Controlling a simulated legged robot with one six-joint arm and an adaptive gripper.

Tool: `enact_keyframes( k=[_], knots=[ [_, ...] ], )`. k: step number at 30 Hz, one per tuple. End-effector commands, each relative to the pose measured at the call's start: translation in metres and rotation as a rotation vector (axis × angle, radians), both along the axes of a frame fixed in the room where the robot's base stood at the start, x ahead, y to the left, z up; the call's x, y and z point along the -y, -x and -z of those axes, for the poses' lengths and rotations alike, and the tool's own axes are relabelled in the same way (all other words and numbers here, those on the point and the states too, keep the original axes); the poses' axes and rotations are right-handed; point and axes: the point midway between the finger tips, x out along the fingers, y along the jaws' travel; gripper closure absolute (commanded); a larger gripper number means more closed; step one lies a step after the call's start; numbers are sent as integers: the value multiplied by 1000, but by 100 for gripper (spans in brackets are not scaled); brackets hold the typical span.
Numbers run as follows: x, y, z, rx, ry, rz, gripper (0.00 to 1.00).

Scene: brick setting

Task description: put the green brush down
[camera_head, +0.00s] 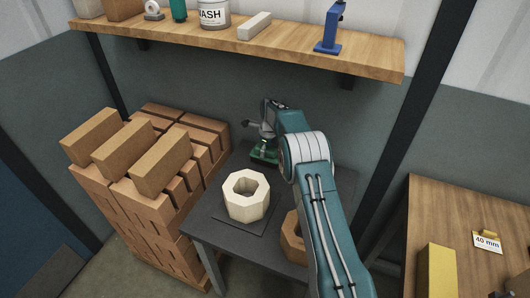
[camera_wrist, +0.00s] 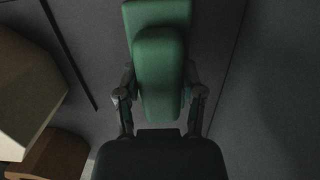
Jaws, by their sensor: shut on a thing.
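The green brush (camera_head: 262,156) is at the back of the dark table (camera_head: 215,222), below my gripper (camera_head: 264,141). In the wrist view the brush (camera_wrist: 160,75) lies lengthwise between the two fingers of my gripper (camera_wrist: 161,92), with a finger on each side. My gripper is shut on it. The brush is low over or on the tabletop; I cannot tell if it touches. My arm hides the right part of the table in the head view.
A pale octagonal block (camera_head: 238,208) with a hole stands in front of the brush, and a brown block (camera_head: 291,238) is partly behind my arm. Stacked bricks (camera_head: 130,190) stand left. A shelf (camera_head: 370,60) runs above. A wooden bench (camera_head: 430,215) is at right.

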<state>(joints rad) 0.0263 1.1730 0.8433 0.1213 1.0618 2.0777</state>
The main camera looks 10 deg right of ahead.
Motion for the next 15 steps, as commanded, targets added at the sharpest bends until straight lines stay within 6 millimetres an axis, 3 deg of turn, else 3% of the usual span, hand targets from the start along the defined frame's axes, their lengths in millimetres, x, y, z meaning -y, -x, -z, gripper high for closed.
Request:
enact_keyframes(
  k=[3,11,12,14,15],
  knots=[
    [0,0,10,1,0,-1,94],
    [0,0,11,1,0,-1,94],
    [0,0,12,1,0,-1,36],
    [0,0,12,1,0,-1,15],
    [0,0,12,1,-1,-1,15]
  ],
)
